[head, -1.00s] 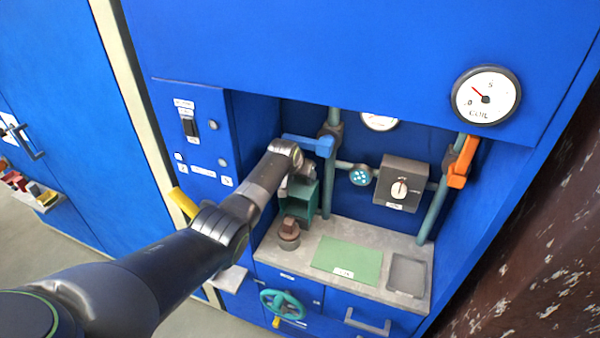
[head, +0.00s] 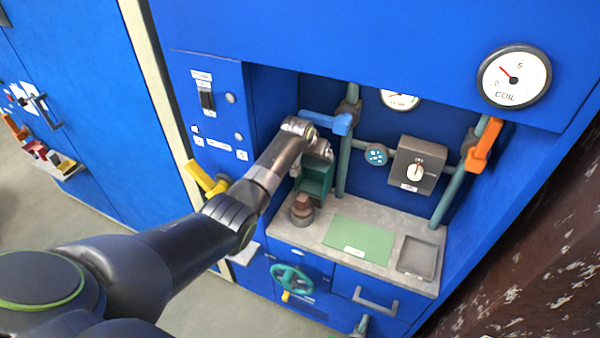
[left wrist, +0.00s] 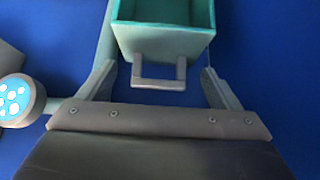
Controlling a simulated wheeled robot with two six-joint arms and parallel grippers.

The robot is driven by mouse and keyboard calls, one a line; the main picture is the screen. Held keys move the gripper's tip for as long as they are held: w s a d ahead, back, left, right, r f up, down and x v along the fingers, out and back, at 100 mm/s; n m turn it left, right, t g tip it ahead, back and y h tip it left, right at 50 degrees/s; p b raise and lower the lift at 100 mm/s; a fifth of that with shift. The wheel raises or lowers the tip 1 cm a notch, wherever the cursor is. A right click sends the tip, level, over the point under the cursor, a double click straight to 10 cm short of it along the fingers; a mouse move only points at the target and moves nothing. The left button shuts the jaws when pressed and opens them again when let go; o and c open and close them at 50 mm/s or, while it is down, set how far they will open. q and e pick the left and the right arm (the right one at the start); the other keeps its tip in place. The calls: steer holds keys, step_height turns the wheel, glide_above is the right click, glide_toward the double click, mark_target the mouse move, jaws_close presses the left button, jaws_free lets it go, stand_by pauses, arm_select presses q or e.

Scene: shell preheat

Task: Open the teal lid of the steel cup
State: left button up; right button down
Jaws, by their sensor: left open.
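I cannot make out a steel cup with a teal lid in either view. In the head view, my left arm reaches into the blue recess and its gripper (head: 322,158) is by a teal box (head: 316,182). In the left wrist view, the teal box (left wrist: 163,38) looks open-topped, with a grey handle (left wrist: 158,83) on its near side. The left gripper (left wrist: 158,74) is open, with one finger on each side of the handle. Whether the fingers touch it is unclear. My arm partly hides the box in the head view. My right gripper is not in view.
A brown-topped round piece (head: 302,208) stands on the grey counter (head: 388,250), left of a green mat (head: 360,238) and a grey tray (head: 417,257). Pipes with a blue lever (head: 325,121) and an orange lever (head: 484,146) stand behind. A dark knob box (head: 418,163) is at right.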

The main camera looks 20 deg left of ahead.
arm_select(q)
steer(key=s+b, duration=0.1)
steer(key=s, duration=1)
steer(key=shift+a, duration=0.15)
steer(key=shift+w+r, duration=0.1)
